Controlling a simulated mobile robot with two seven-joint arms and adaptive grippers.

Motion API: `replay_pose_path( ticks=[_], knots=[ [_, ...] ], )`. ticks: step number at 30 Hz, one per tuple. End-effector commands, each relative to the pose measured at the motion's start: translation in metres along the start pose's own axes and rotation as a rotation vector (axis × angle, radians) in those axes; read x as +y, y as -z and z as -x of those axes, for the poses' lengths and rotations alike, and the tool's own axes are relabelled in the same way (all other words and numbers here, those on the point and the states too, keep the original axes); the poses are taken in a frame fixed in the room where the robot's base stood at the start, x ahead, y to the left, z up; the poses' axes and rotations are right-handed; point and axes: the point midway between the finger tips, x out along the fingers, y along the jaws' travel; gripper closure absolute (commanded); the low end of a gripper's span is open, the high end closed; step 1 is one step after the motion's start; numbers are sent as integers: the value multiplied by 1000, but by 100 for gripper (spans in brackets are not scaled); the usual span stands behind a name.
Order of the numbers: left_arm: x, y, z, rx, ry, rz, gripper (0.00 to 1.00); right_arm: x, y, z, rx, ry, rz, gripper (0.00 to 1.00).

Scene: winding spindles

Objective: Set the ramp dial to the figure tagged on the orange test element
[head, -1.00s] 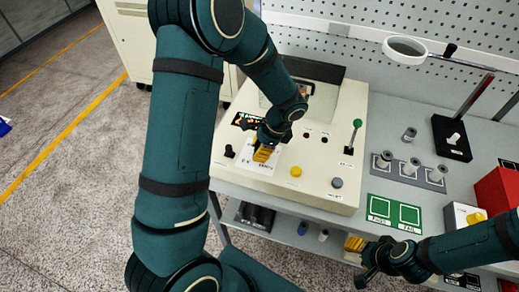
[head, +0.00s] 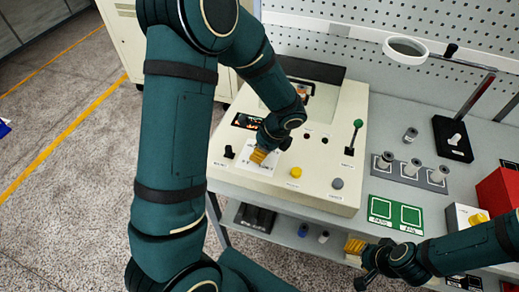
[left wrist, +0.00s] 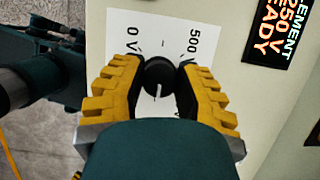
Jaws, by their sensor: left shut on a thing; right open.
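The ramp dial is a black knob (left wrist: 159,75) on a white scale card (left wrist: 150,30) marked "0 V" and "500" in the left wrist view. My left gripper (left wrist: 160,84) has its yellow fingers closed around the knob. In the head view my left gripper (head: 262,156) is on the same card, and its arm hides part of the panel. A small orange thing (head: 304,90) shows in the recessed window of the cream console; I cannot read a tag on it. My right gripper (head: 356,250) is open, low near the bench's front edge.
A dark display (left wrist: 279,28) with orange text reads "ELEMENT 250 V READY". The console (head: 335,120) also carries a yellow button (head: 296,172), a grey button (head: 337,183) and a green-knobbed lever (head: 357,124). Grey spindles in a rack (head: 425,178) and a green mat (head: 394,213) lie right.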

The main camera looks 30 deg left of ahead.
Motion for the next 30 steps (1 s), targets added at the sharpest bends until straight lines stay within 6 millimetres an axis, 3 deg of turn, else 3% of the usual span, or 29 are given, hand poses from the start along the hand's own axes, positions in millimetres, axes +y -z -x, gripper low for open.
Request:
replay_pose_path(
  ticks=[4, 5, 7, 20, 30],
  knots=[
    [2, 0, -2, -2, -8, 0, 100, 0, 0, 0, 0, 0, 0, 53],
    [2, 0, -2, -2, -8, 0, 58, 0, 0, 0, 0, 0, 0, 53],
    [2, 0, -2, -2, -7, 1, 36, 0, 0, 0, 0, 0, 0, 53],
    [0, 0, 8, 0, 0, 2, 36, 0, 0, 0, 0, 0, 0, 53],
    [0, 0, 72, 1, 2, 3, 36, 0, 0, 0, 0, 0, 0, 53]
  ],
)
